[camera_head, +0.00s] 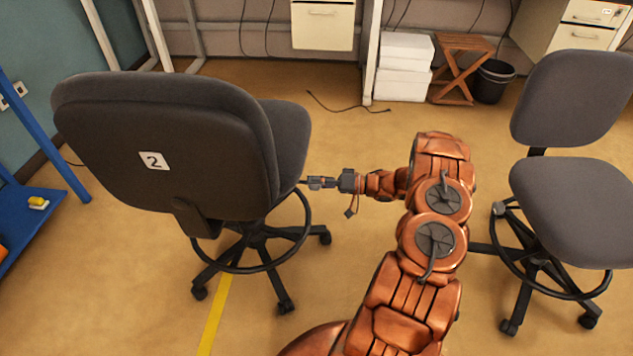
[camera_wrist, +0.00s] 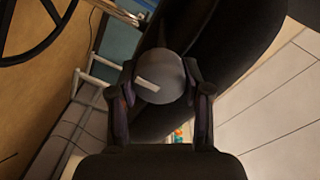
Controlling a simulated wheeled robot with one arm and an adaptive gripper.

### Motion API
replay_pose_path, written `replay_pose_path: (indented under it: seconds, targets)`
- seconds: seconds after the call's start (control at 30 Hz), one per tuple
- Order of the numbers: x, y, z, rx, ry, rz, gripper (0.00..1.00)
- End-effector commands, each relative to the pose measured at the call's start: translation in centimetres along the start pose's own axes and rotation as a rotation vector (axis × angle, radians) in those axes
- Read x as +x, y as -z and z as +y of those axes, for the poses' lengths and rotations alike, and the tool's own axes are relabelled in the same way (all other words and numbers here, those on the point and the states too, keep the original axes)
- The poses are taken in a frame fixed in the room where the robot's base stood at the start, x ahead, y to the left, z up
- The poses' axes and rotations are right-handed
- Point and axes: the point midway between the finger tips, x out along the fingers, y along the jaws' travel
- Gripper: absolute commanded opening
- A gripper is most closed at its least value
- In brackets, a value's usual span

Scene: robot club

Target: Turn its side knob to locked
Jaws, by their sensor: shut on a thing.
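The chair with the number 2 label (camera_head: 165,150) stands at the left in the head view, its dark backrest turned toward me. My gripper (camera_head: 308,182) reaches in from the right at the edge of the chair, just below the seat. In the wrist view a round grey side knob (camera_wrist: 160,77) with a pale line mark sits between the two fingers of my gripper (camera_wrist: 160,95), which are shut on it. The pale mark runs slantwise across the knob face. The knob is too small to make out in the head view. No locked or unlocked wording is legible.
A second grey chair (camera_head: 575,190) stands at the right, close to my arm. White boxes (camera_head: 404,68), a wooden folding stool (camera_head: 460,68) and a black bin (camera_head: 493,80) are at the back wall. A blue shelf (camera_head: 35,215) is at the left. A cable lies on the floor behind.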

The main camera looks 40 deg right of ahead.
Motion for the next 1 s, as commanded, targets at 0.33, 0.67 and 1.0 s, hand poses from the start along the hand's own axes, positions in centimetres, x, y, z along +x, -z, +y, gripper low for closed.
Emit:
replay_pose_path:
  seconds: [0.33,0.67,1.0]
  targets:
    - [0.0,0.0,0.0,0.000,-0.001,0.001,0.66]
    - [0.0,0.0,0.0,-0.001,0.000,0.000,0.74]
    - [-3.1,0.1,0.1,-0.004,-0.003,0.004,0.74]
